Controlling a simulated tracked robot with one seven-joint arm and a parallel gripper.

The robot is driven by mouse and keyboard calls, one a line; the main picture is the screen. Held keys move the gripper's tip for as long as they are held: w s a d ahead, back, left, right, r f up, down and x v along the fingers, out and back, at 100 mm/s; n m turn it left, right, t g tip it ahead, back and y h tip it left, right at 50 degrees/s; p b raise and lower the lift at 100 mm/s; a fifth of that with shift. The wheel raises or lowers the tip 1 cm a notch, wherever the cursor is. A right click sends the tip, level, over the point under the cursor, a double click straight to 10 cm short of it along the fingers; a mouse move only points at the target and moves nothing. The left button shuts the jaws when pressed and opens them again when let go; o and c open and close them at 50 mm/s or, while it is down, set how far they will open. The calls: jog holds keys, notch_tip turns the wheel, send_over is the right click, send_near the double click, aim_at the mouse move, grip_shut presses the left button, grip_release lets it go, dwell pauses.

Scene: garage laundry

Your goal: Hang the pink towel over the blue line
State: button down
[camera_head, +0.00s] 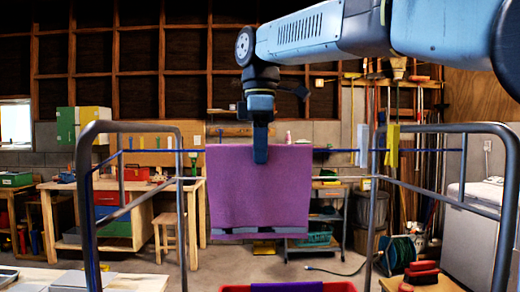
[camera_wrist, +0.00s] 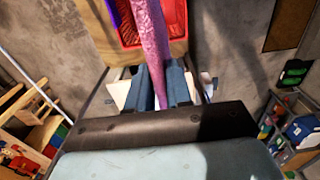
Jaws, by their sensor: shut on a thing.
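The pink towel (camera_head: 258,195) looks purple-pink in the head view, with a dark band near its lower edge. It hangs flat and spread from my gripper (camera_head: 260,152), which is shut on the middle of its top edge. In the wrist view, the towel (camera_wrist: 149,40) shows as a narrow pink strip between the fingers (camera_wrist: 161,88). The blue line (camera_head: 345,150) runs across at about the height of the towel's top edge. The towel hides the line's middle stretch, and I cannot tell whether they touch.
Grey metal frames (camera_head: 88,215) stand left and right (camera_head: 508,190). A red basket (camera_head: 340,287), holding purple cloth (camera_head: 287,287), sits below the towel. A workbench (camera_head: 197,215) and a wooden stool (camera_head: 168,220) stand behind.

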jog(key=c, duration=1)
grip_release()
